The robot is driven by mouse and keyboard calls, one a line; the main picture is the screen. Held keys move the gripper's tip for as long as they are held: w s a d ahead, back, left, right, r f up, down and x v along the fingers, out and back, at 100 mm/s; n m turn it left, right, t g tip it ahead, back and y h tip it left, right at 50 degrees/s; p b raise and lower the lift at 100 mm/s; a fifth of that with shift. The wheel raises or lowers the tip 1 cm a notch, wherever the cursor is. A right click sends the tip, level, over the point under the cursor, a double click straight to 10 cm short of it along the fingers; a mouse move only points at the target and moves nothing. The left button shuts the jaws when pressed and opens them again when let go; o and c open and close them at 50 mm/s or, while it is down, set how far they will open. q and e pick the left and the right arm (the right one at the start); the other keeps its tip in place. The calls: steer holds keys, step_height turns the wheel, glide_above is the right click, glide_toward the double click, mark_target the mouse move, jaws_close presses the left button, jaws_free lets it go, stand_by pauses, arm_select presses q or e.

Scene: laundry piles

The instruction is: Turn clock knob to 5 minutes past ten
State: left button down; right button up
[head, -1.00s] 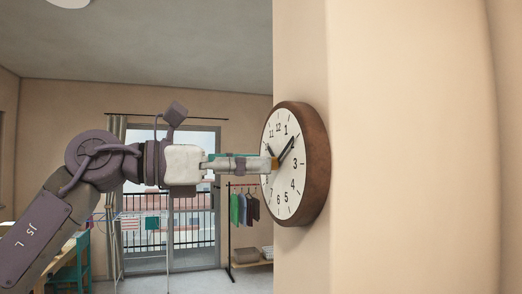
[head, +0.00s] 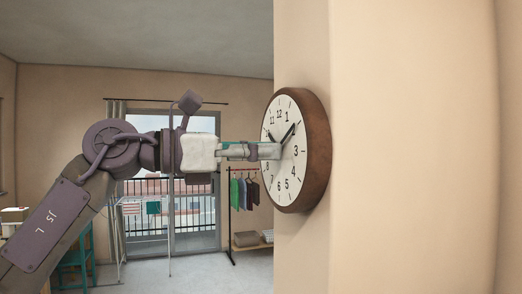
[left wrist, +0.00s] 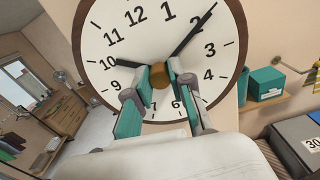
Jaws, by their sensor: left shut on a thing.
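The round wall clock (head: 288,180) has a brown rim and a white face and hangs on the cream wall. It fills the upper middle of the left wrist view (left wrist: 97,88). Its long black hand (left wrist: 196,24) points near the 2 and its short hand (left wrist: 128,64) points to about 10. The brown-gold knob (left wrist: 160,75) at the face's centre is between the two fingers of my left gripper (head: 279,151), which is shut on it. In the head view the fingers hide the knob. My right gripper is in neither view.
The wall (head: 410,150) fills the right of the head view. Behind my left arm are a balcony door, a drying rack and a clothes rail (head: 230,215). The wrist view shows a shelf with a teal box (left wrist: 266,84) at right.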

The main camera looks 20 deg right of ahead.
arm_select(q)
steer(key=shift+r+n+b, duration=0.1)
steer(key=shift+n+b, duration=0.2)
steer(key=shift+n, duration=2.7)
steer(key=shift+n, duration=0.3)
steer(key=shift+r, duration=0.1)
steer(key=c, duration=1)
jaws_free()
steer(key=a, duration=1.2)
steer(key=shift+s, duration=0.15)
